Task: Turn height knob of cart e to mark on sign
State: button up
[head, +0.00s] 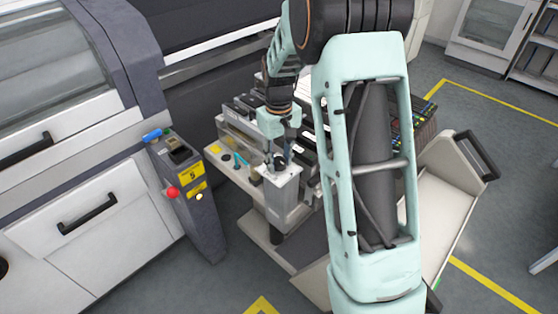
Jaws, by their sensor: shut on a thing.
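The feeder cart (237,185) stands at the machine, with a pale box-shaped column (283,200) at its near end. My gripper (279,158) points down at the top of this column. Its fingers are shut on a small dark knob (279,164) there, which they largely hide. The knob's pointer and any marks around it are too small to make out. Yellow signs (190,174) with dark print are on the grey post to the left; one seems to carry a single character. I cannot read a cart letter.
The white machine (95,215) fills the left. My arm covers the cart's right part. A tilted pale panel (455,185) with a black handle is at right.

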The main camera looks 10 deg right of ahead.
aim_at(279, 161)
jog(key=m, duration=0.5)
jog(key=shift+s+f+m, duration=0.2)
jog(key=shift+f+m, duration=0.05)
jog(key=shift+m, duration=0.05)
jog(key=m, duration=0.5)
jog(key=shift+m, duration=0.3)
jog(key=o, duration=1.2)
jog(key=shift+c, duration=0.2)
jog(key=shift+w, duration=0.15)
jog(key=shift+r, duration=0.2)
jog(key=shift+w+r, duration=0.1)
jog(key=shift+r, duration=0.2)
notch_tip(279, 161, up, 11)
jog(key=shift+r, duration=0.1)
